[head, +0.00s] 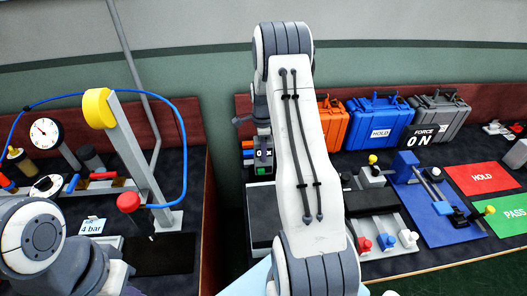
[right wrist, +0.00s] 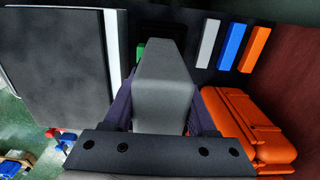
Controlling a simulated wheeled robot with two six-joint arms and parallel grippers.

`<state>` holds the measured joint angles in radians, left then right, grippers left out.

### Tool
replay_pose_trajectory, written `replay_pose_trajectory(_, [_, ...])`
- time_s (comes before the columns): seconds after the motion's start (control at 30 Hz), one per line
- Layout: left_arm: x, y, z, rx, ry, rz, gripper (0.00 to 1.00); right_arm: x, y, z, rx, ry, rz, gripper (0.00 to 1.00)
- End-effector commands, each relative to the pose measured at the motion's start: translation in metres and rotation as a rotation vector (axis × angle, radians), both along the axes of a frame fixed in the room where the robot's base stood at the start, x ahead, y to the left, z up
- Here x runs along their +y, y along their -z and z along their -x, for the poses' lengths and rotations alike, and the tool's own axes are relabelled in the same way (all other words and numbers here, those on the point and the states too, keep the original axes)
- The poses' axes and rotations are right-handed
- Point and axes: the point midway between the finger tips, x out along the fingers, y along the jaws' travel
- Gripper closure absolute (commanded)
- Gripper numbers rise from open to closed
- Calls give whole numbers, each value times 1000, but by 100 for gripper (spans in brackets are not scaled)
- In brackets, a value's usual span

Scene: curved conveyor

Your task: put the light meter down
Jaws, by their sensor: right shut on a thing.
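The light meter appears as a grey, wedge-like block (right wrist: 165,95) in the middle of the right wrist view. It sits between the two dark fingers of my right gripper (right wrist: 162,110), which is shut on it. In the head view my right gripper (head: 262,130) points down behind the white arm link, near the back of the right bench. There the held meter is hard to tell from the small dark and green items below the gripper. Whether it touches the surface under it cannot be told. My left arm shows at the lower left, but its gripper is not in view.
Orange (head: 331,124), blue (head: 380,122) and grey (head: 438,115) cases stand along the back of the right bench. A red HOLD mat (head: 485,178) and a green PASS mat (head: 514,212) lie at the right. A gauge stand (head: 140,160) occupies the left bench. A gap separates the benches.

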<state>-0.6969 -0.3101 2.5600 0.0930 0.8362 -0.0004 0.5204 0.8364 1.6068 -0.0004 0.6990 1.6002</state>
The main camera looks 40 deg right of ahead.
Motion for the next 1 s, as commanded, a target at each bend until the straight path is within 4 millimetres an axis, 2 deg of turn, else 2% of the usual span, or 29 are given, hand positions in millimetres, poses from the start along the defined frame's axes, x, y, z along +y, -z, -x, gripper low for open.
replay_pose_trajectory(0.13, [0,-7,0,0,0,0,100,-1,15,0,0,1,0,100])
replay_pose_trajectory(0.53, [0,-2,0,0,0,0,100,-2,21,0,-2,1,1,100])
replay_pose_trajectory(0.57, [0,-4,0,0,0,0,100,-1,20,0,-1,1,1,31])
replay_pose_trajectory(0.6, [0,-4,0,0,0,0,100,-1,20,0,-1,1,1,16])
replay_pose_trajectory(0.63, [0,-4,0,0,0,0,100,-1,20,0,-1,1,1,13])
replay_pose_trajectory(1.0, [0,-7,0,0,0,0,100,-1,14,0,-2,0,1,13])
